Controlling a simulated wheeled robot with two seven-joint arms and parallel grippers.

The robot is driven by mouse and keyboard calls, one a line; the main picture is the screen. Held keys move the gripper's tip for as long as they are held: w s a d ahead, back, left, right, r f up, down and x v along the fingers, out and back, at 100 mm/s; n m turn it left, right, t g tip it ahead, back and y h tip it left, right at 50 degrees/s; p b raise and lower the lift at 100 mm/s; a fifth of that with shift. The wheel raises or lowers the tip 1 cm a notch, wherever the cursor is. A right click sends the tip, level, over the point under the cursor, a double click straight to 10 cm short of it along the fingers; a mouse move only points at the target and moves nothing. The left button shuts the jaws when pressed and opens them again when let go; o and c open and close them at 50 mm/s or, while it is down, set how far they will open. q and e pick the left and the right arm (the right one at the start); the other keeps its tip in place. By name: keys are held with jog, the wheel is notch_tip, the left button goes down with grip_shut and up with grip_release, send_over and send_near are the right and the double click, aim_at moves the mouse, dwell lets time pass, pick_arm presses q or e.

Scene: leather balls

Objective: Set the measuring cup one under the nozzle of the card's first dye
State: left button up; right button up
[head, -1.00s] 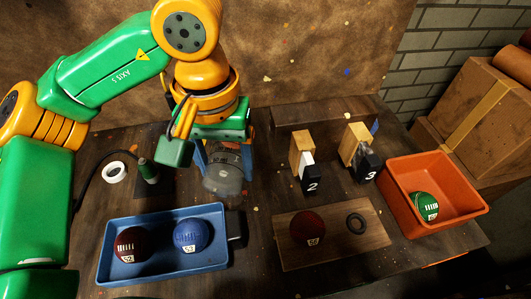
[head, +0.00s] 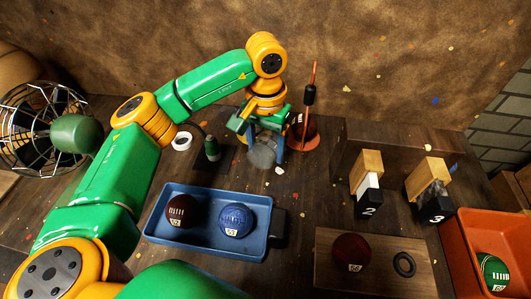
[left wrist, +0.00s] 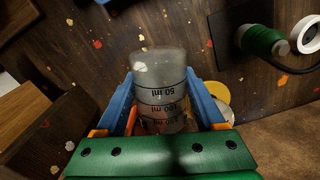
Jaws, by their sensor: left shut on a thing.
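A clear measuring cup (head: 262,157) with dark ml marks is between the blue fingers of my left gripper (head: 266,148). In the left wrist view the cup (left wrist: 160,95) sits between both fingers, and the gripper is shut on it. I cannot tell whether its base touches the table. No dispenser marked 1 and no card can be made out. My right gripper is not in view.
A blue tray (head: 178,241) holds a dark red ball and a blue ball. A wooden board (head: 330,275) bears a red ball and a black ring. An orange bin (head: 468,250) holds a green ball. An orange dish (head: 312,140) with a dark ball and upright rod is close right of my gripper.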

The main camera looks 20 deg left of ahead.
pick_arm(q)
jog(key=f+p, duration=0.1)
jog(key=f, duration=0.2)
jog(key=shift+a, duration=0.2)
jog(key=shift+w+f, duration=0.1)
jog(key=shift+f, duration=0.35)
jog(key=o, duration=1.3)
jog(key=shift+r, duration=0.15)
